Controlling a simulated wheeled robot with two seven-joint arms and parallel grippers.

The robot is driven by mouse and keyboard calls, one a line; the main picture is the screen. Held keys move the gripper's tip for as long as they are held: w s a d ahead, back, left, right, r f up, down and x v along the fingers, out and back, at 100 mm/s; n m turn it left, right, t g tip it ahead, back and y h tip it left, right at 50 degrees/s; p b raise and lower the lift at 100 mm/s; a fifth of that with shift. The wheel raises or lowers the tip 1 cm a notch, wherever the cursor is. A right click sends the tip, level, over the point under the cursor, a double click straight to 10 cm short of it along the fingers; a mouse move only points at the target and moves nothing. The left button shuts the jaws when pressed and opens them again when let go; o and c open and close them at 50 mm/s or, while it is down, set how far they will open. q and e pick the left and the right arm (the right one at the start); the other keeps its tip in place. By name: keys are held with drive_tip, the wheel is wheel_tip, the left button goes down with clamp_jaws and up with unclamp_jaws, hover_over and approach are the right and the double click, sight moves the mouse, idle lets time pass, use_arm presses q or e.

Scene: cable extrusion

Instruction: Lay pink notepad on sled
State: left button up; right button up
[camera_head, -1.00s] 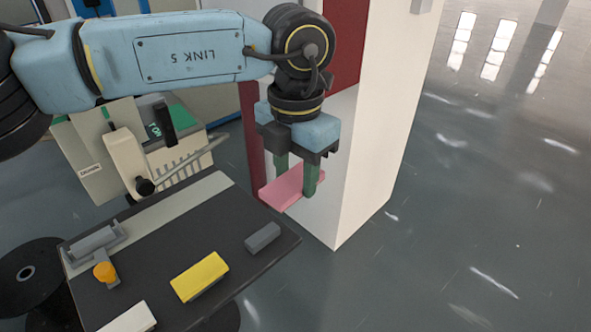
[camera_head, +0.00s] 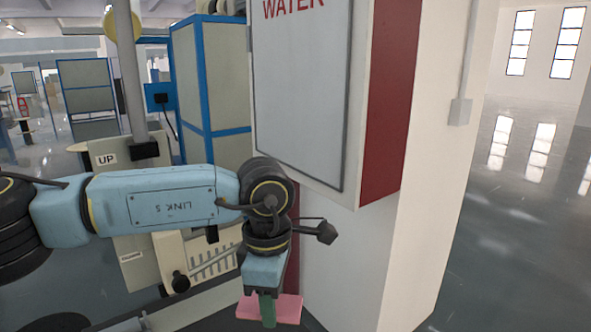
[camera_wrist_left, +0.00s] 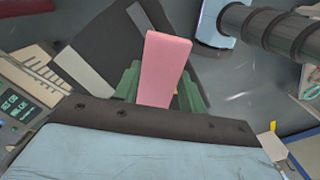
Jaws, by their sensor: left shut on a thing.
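My left gripper (camera_head: 268,312) is shut on the pink notepad (camera_head: 289,309), low in the head view beside the white cabinet. In the left wrist view the notepad (camera_wrist_left: 164,62) stands out lengthwise between the two green fingers of the left gripper (camera_wrist_left: 161,88). A dark tabletop (camera_wrist_left: 115,45) with a lighter strip lies beyond the notepad there. I cannot pick out the sled for certain in either current view. My right gripper is not in view.
A beige machine (camera_head: 130,255) stands behind my left forearm. Open floor (camera_head: 500,200) lies at right.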

use_arm(q)
drive_tip(key=s+a+f+m, duration=0.1)
drive_tip(key=a+f+m, duration=0.2)
drive_tip(key=a+m, duration=0.5)
drive_tip(key=s+a+f+m, duration=0.1)
drive_tip(key=a+f+m, duration=0.3)
drive_tip(key=a+m, duration=0.4)
drive_tip(key=shift+a+f, duration=0.25)
drive_tip(key=shift+a, duration=0.1)
drive_tip(key=shift+s, duration=0.1)
